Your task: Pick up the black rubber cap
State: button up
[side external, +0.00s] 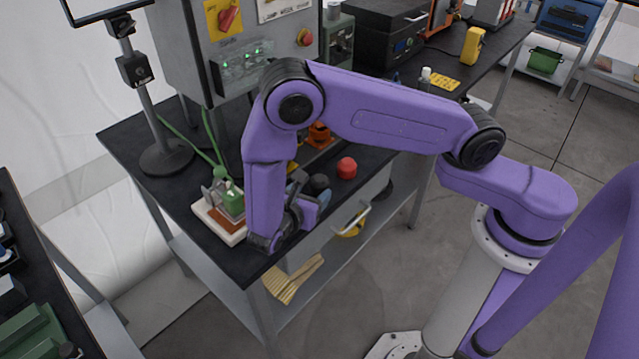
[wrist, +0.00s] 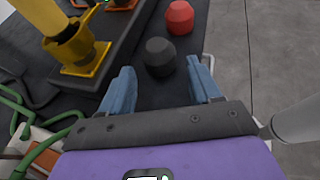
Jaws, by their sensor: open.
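The black rubber cap (wrist: 160,57) stands on the dark bench top, ahead of my gripper (wrist: 163,82) in the wrist view. It lies roughly in line with the gap between the two blue fingers, a little beyond their tips. My gripper is open and nothing is between the fingers. In the side external view the black cap (side external: 318,183) shows near the bench's front edge, just right of my gripper, which is largely hidden behind my own wrist.
A red cap (wrist: 180,17) stands beyond the black one. A yellow fixture (wrist: 78,48) is to the left. A green device on a white base (side external: 228,232) sits at the bench's left corner, with green cables (side external: 190,145). The bench edge drops to the floor at right.

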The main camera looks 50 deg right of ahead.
aim_at(316, 184)
jog(key=x, duration=0.4)
jog(key=shift+w+d, duration=0.2)
jog(key=shift+d, duration=0.2)
jog(key=shift+c, duration=0.4)
jog(key=c, duration=0.7)
jog(key=shift+r, duration=0.15)
